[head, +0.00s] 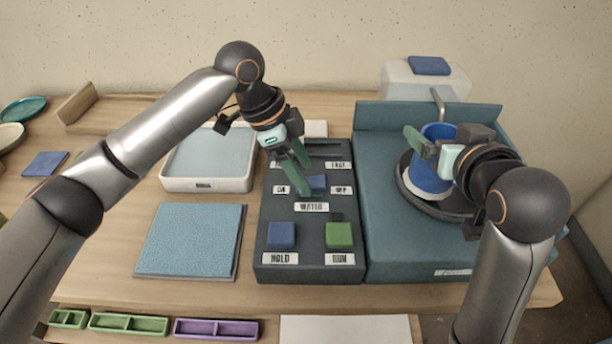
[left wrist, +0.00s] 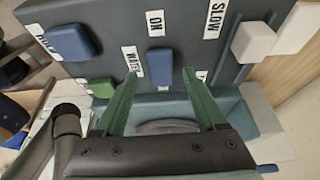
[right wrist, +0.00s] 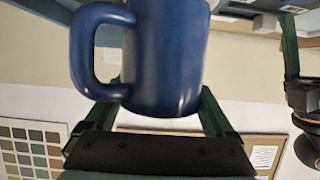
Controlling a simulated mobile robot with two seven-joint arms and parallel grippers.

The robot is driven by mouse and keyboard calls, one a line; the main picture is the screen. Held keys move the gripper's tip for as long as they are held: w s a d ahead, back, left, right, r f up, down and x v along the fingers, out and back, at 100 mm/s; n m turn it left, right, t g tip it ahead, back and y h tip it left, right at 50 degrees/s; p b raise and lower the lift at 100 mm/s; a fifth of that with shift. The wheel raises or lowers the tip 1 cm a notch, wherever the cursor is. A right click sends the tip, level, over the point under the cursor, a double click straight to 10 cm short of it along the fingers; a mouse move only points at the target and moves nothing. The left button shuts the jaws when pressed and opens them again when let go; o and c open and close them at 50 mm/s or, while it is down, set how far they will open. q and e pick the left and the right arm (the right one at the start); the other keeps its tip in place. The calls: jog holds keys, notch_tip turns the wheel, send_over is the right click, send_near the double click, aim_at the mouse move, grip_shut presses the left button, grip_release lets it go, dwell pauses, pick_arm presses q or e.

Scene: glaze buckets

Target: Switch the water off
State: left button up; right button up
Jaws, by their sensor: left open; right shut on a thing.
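A blue switch block (head: 317,184) sits on the dark control panel (head: 310,223), between the ON label (head: 281,190) and the OFF label (head: 342,190), above the WATER label (head: 311,207). I cannot tell which side it is set to. My left gripper (head: 306,178) is open above the switch; in the left wrist view the switch (left wrist: 160,66) shows between and beyond the fingertips. My right gripper (head: 432,144) is shut on a blue mug (head: 430,181) over a round dark basin (head: 435,210). The mug (right wrist: 165,55) also fills the right wrist view. A grey tap (head: 438,100) rises behind it; no water is visible.
The panel also has a blue HOLD button (head: 281,235) and a green RUN button (head: 339,235) in front. A white tray (head: 210,184) and a blue mat (head: 190,238) lie left of the panel. A white box (head: 398,80) stands at the back right.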

pick_arm(q)
jog(key=shift+x, duration=1)
grip_shut()
